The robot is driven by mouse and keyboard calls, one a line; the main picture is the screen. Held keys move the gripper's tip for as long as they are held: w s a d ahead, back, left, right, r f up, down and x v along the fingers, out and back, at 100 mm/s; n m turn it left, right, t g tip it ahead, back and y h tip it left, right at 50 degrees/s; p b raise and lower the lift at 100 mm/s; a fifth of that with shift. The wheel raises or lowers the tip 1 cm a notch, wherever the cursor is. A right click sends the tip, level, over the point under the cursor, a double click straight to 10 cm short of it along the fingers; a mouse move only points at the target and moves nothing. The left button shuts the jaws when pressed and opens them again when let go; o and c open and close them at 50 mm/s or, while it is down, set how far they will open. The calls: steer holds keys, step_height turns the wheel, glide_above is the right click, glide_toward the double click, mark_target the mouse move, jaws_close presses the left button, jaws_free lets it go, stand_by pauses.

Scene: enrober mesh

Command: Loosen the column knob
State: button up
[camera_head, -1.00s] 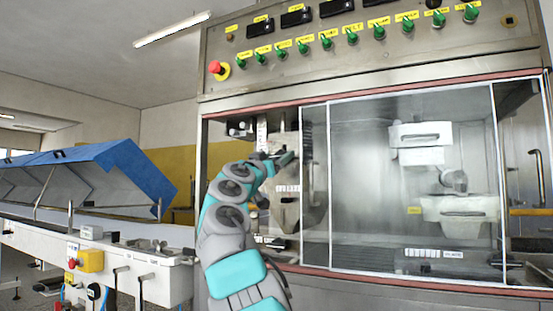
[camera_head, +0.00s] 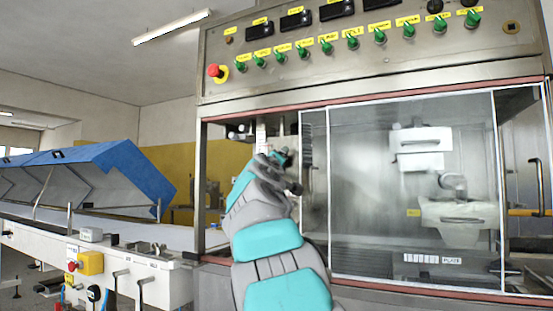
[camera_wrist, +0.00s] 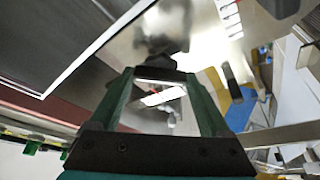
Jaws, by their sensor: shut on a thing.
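In the wrist view, my gripper (camera_wrist: 156,72) has its two green fingers converging on a dark, blurred knob-like thing (camera_wrist: 160,46), which I take to be the column knob. The fingertips are shut on it, and its shape is hard to make out. In the head view, my gripper (camera_head: 281,157) is inside the open left bay of the machine, beside a pale upright column (camera_head: 261,135). My own wrist and arm hide the knob in that view.
A sliding glass door (camera_head: 400,190) covers the bay's right side. A panel above carries several green switches (camera_head: 352,42) and a red stop button (camera_head: 214,71). A conveyor with a raised blue cover (camera_head: 110,165) stands at left.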

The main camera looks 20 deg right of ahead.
steer(key=shift+r+n+g+y, duration=0.15)
steer(key=shift+n+y, duration=0.5)
steer(key=shift+n, duration=0.9)
steer(key=shift+f+n+g+y, duration=0.15)
steer(key=shift+n+y, duration=0.5)
steer(key=shift+n, duration=0.9)
steer(key=o, duration=1.2)
